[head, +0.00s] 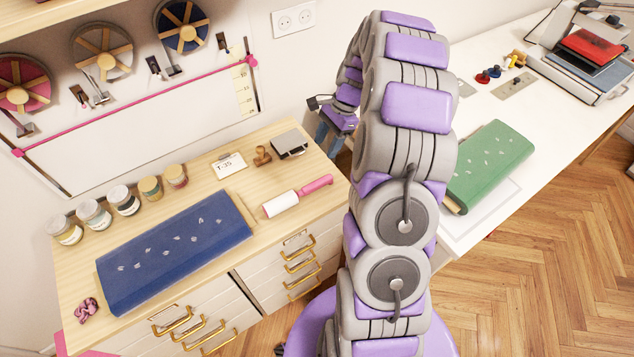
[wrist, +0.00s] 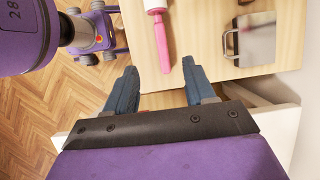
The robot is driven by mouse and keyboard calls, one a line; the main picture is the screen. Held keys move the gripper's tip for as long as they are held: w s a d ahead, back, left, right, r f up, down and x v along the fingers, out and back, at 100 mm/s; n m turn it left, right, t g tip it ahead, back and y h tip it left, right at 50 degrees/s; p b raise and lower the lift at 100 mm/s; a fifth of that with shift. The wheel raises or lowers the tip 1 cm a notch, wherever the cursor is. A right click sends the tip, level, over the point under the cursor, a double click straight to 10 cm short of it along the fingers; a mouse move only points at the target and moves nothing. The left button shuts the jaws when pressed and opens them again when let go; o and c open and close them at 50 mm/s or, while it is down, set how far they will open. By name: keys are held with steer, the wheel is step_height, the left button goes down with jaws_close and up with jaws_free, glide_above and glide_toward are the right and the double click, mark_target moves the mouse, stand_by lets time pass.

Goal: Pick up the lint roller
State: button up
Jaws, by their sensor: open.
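The lint roller (head: 297,196) lies on the wooden cabinet top near its right front edge, with a white roll and a pink handle pointing right. In the wrist view, the lint roller's pink handle (wrist: 162,42) points toward my gripper, and part of its white roll is cut off at the top edge. My gripper (wrist: 160,75) is open and empty, its two blue fingers spread. The handle's end appears between the fingertips in the picture; I cannot tell the height gap. In the head view, my gripper (head: 328,130) is partly hidden behind my arm, right of the cabinet.
A blue fabric bolt (head: 175,252) lies left of the roller. A wooden stamp (head: 262,156) and a metal-topped box (head: 289,145) stand behind it. Several jars (head: 123,200) line the back. A white table (head: 480,228) with a green bolt (head: 492,165) is at right.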

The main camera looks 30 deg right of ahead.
steer(key=b, duration=0.2)
glide_above(308, 186)
steer(key=d, duration=0.2)
step_height(308, 186, down, 11)
steer(key=shift+s+f, duration=0.1)
steer(key=shift+b+x, duration=0.8)
steer(key=shift+x, duration=1.85)
steer(key=shift+d, duration=0.1)
jaws_close()
